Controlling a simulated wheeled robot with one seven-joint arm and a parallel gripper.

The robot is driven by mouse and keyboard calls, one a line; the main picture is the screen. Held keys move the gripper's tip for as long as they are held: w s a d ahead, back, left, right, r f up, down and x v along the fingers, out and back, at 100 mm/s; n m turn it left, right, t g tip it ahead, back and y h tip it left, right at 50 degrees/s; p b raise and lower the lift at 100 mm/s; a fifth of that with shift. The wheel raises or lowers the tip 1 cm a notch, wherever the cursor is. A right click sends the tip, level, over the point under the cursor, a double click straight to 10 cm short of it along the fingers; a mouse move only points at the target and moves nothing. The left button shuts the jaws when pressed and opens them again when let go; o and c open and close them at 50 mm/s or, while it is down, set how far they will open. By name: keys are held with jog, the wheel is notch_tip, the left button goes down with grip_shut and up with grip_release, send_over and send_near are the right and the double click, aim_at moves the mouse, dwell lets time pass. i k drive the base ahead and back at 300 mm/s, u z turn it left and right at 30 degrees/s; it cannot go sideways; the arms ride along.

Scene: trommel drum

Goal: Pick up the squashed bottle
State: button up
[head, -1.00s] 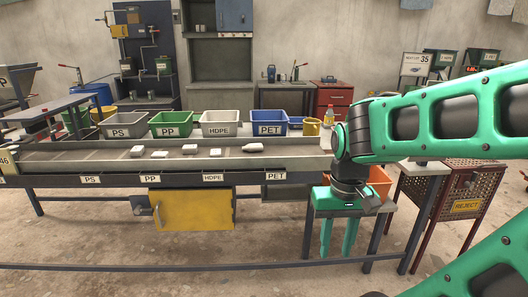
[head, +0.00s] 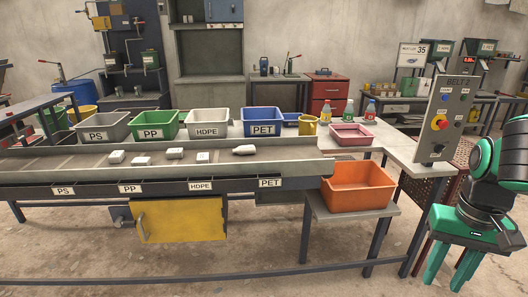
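A pale, flattened bottle-like item (head: 244,150), which looks like the squashed bottle, lies on its side on the conveyor belt (head: 290,147). It is in front of the blue PET bin (head: 263,129), with its narrower end to the left. My gripper (head: 453,272) is at the lower right, with green fingers pointing down. The fingers are apart with nothing between them. It is well to the right of the belt and the bottle, in front of the control panel. Its lowest tips are near the picture's bottom edge.
Several whitish blocks (head: 175,153) lie left on the belt. Bins marked PS, PP and HDPE (head: 207,131) stand behind it. An orange bin (head: 358,194) and a pink tray (head: 351,142) are at the belt's right end. Upright bottles (head: 348,112) stand behind the tray. A control panel (head: 441,118) rises at right.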

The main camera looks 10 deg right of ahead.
aim_at(250, 150)
jog(key=z, duration=0.1)
jog(key=i, duration=1)
jog(key=u, duration=0.05)
